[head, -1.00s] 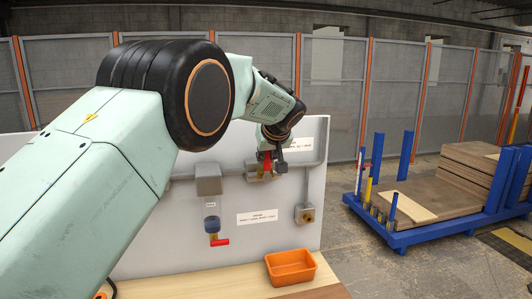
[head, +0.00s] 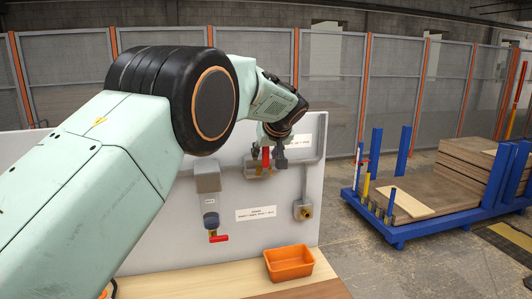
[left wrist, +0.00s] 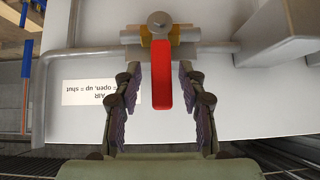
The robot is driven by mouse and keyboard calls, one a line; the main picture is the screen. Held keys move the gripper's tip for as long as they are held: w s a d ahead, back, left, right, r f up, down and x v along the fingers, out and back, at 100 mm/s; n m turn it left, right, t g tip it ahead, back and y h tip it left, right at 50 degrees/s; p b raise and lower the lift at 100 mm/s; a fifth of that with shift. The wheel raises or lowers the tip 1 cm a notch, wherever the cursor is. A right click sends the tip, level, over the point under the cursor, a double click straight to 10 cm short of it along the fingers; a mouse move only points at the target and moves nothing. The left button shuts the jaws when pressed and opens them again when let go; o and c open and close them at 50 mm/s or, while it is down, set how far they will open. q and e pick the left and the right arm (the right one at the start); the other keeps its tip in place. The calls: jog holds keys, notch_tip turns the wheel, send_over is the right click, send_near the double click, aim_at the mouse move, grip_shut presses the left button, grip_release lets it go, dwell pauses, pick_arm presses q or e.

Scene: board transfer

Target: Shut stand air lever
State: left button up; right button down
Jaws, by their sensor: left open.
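The red air lever (head: 266,154) is on a valve (head: 256,170) high on the grey panel. In the left wrist view the lever (left wrist: 161,80) runs straight from its round pivot (left wrist: 160,22) toward my palm. The label (left wrist: 102,93) reads upside down there, so the lever points up on the panel. The label's readable part says "open, up = shut". My left gripper (head: 269,156) is open, with one finger on each side of the lever. In the left wrist view its fingers (left wrist: 160,72) show gaps to the lever. My right gripper is out of view.
A blue valve with a red sideways lever (head: 218,239) hangs lower on the panel. A pipe and a brass fitting (head: 304,212) are to the right. An orange tray (head: 289,263) stands on the wooden bench. A blue rack with boards (head: 400,235) stands at right.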

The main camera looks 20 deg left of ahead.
pick_arm(q)
jog(key=v, duration=1.2)
jog(key=shift+s+f, duration=0.15)
dwell(0.4)
